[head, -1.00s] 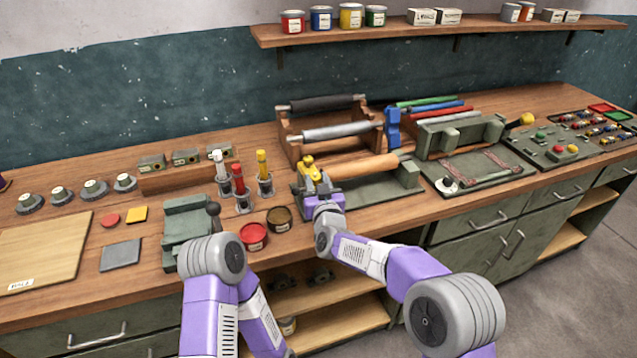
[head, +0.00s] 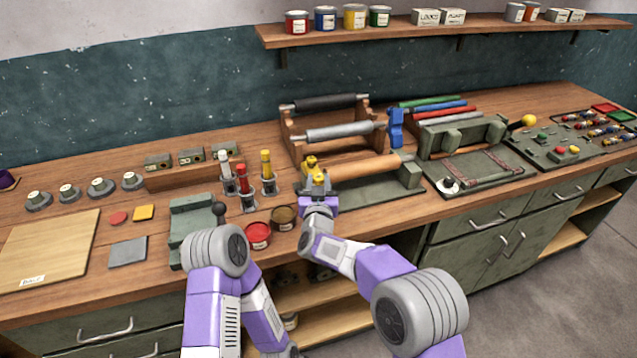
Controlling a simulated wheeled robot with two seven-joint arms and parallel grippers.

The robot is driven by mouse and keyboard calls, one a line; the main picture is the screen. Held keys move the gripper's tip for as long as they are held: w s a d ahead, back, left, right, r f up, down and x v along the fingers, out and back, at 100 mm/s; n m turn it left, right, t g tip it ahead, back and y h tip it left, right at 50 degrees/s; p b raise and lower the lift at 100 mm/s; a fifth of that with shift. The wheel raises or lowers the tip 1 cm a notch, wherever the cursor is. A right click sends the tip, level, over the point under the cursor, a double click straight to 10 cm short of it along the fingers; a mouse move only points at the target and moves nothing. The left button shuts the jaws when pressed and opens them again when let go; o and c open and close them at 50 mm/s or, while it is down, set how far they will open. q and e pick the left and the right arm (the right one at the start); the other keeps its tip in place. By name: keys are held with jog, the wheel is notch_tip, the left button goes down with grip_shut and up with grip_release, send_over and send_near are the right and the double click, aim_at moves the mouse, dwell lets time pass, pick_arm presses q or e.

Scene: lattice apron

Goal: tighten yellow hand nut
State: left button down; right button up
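Yellow hand-nut parts (head: 310,162) show at the left end of the stand that carries the tan wooden roller (head: 365,167). A second yellow piece (head: 319,175) shows just in front, at the tip of my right gripper (head: 319,188). My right gripper reaches up from the front edge of the bench to this yellow fitting. Its fingers are small and partly hidden by its purple body, so I cannot tell whether they are open or closed on the yellow piece. My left arm is folded at the lower left, and its gripper is not visible.
Red (head: 258,235) and brown (head: 284,217) open tins stand just left of my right gripper. Red (head: 243,180) and yellow (head: 267,172) handled tools stand behind them. A rack with dark and grey rollers (head: 345,132) rises behind. A green press (head: 192,222) is at left.

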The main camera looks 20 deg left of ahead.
jog(key=o, duration=0.4)
jog(key=shift+s, duration=0.1)
jog(key=shift+v, duration=3.7)
